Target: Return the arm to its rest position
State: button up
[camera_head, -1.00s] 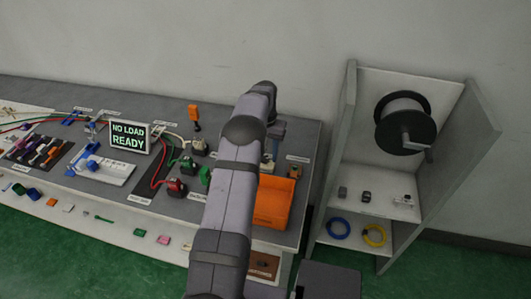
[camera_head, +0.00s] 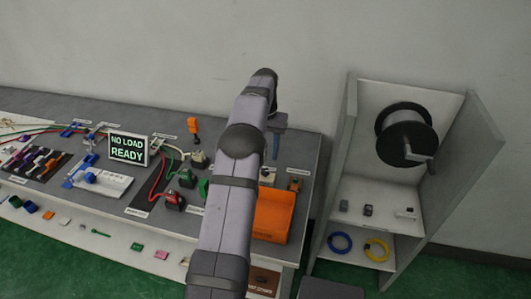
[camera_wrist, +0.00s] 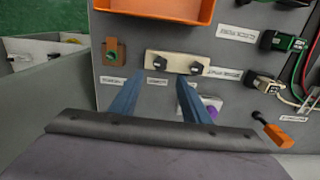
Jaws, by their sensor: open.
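My arm reaches over the grey bench (camera_head: 60,110) in the head view. My gripper (camera_head: 276,152) hangs from its end, pointing down above the bench's right part. In the wrist view my gripper (camera_wrist: 157,82) shows two blue fingers spread apart with nothing between them. Beyond the fingertips lies a beige plate with two black knobs (camera_wrist: 178,62), apart from them as far as I can tell. A small purple part (camera_wrist: 212,112) is partly hidden behind the right finger.
An orange bin (camera_head: 272,215) stands at the bench's right end. A white shelf (camera_head: 345,190) with a black reel (camera_head: 405,133) stands right. The space above the bench is open.

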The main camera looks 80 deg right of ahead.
jog(key=w+a+r+n, duration=0.1)
jog(key=w+a+n, duration=0.1)
jog(key=w+a, duration=0.45)
jog(key=w+a+r+n, duration=0.1)
jog(key=w+a+n, duration=0.15)
jog(key=w, duration=0.75)
jog(key=w+a+r+n, duration=0.15)
jog(key=w+a, duration=0.25)
jog(key=a, duration=0.4)
jog(key=w+a+n, duration=0.2)
jog(key=w+a, duration=0.3)
jog(key=a, duration=0.2)
jog(key=a+f+n, duration=0.1)
jog(key=a+n, duration=0.5)
jog(key=a, duration=1.5)
jog(key=s+a+f+n, duration=0.3)
jog(key=s+a+n, duration=0.1)
jog(key=s+a, duration=0.6)
jog(key=shift+a+f, duration=0.25)
jog(key=shift+a, duration=0.75)
